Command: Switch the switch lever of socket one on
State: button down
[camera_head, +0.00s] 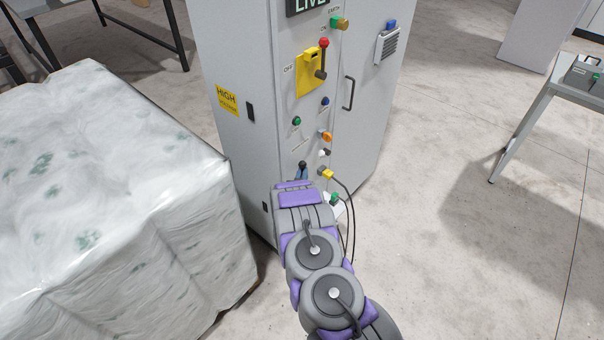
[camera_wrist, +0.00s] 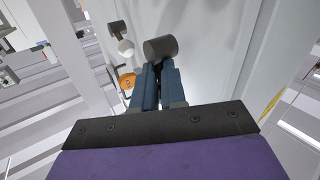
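A switch lever with a dark cylindrical knob (camera_head: 302,164) stands low on the front of the grey cabinet (camera_head: 228,60). In the wrist view its knob (camera_wrist: 160,48) sits just beyond my fingertips. My gripper (camera_head: 293,178) has its blue fingers (camera_wrist: 158,82) close together, one on each side of the lever's narrow stem, below the knob. The stem's base and the full contact are hidden by the fingers. A second small lever with a dark knob (camera_wrist: 117,27) and an orange socket (camera_wrist: 127,81) lie to the left in the wrist view. I see no readable socket numbers.
The cabinet also carries a red-knobbed lever on a yellow plate (camera_head: 308,74), an orange connector (camera_head: 326,137) and a yellow plug (camera_head: 327,174) with a hanging black cable. A wrapped white pallet load (camera_head: 110,190) stands close on the left. Open floor (camera_head: 470,240) lies right.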

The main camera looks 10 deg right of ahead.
jog(key=shift+w+r, duration=0.15)
jog(key=shift+r, duration=0.2)
jog(key=shift+w+r+m+p, duration=0.15)
jog(key=shift+r+m+p, duration=0.2)
jog(key=shift+p, duration=0.1)
jog(key=shift+w+d+m+g+y+p, duration=0.1)
jog(key=shift+m+g+y+p, duration=0.25)
jog(key=shift+g, duration=0.25)
jog(key=c, duration=1.3)
grip_release()
jog(key=shift+w, duration=0.1)
jog(key=shift+o, duration=0.6)
jog(key=shift+r, duration=0.15)
jog(key=p+v, duration=0.2)
jog(key=v, duration=1.5)
jog(key=shift+s+f, duration=0.2)
jog(key=shift+s, duration=0.15)
